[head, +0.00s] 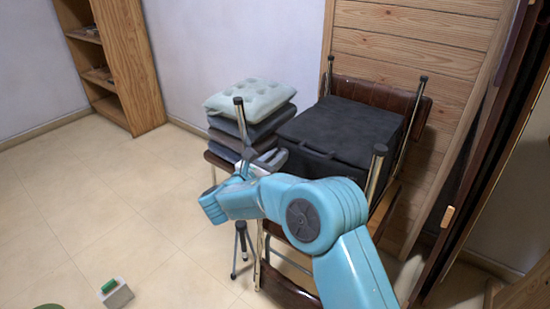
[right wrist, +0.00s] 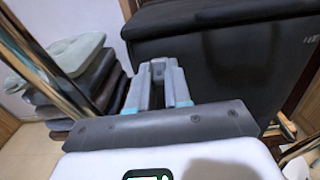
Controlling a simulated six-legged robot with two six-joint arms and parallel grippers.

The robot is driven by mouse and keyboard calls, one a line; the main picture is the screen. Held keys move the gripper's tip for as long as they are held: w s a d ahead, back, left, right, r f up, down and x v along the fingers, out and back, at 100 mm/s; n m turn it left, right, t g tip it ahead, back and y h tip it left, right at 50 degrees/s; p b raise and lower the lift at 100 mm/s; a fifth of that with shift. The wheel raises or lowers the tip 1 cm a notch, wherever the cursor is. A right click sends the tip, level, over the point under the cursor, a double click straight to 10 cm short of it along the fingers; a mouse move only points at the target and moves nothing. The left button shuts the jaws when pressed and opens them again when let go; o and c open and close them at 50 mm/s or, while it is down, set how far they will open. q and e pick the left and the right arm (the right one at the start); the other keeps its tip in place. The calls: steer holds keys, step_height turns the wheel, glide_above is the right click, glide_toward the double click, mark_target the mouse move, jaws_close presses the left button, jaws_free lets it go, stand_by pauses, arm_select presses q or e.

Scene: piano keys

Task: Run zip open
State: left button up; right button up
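A black soft-sided case (head: 345,135) lies on a stack of chairs, next to a wooden panel. A seam runs along its upper edge, and a small dark tab shows on its front side; I cannot make out the zip or its slider. My right gripper (head: 252,162) is at the case's left front corner. In the right wrist view my gripper's grey fingers (right wrist: 159,70) are close together in front of the dark case (right wrist: 225,60). I see nothing clearly held between the fingertips, and contact with the case cannot be told. My left gripper is not in view.
Folded cushions (head: 250,100) are piled left of the case. Metal chair legs (head: 376,172) stick up around it. A wooden shelf (head: 130,65) stands at the back left. A small grey block with a green top (head: 115,293) is at the lower left. The tiled floor at left is mostly clear.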

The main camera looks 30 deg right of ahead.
steer(key=o, duration=0.4)
steer(key=shift+w+a, duration=0.15)
steer(key=shift+w, duration=0.1)
steer(key=shift+s, duration=0.1)
steer(key=p+v, duration=0.2)
steer(key=v, duration=1.4)
steer(key=shift+s+a+p, duration=0.1)
steer(key=shift+s+p, duration=0.05)
steer(key=shift+p, duration=0.25)
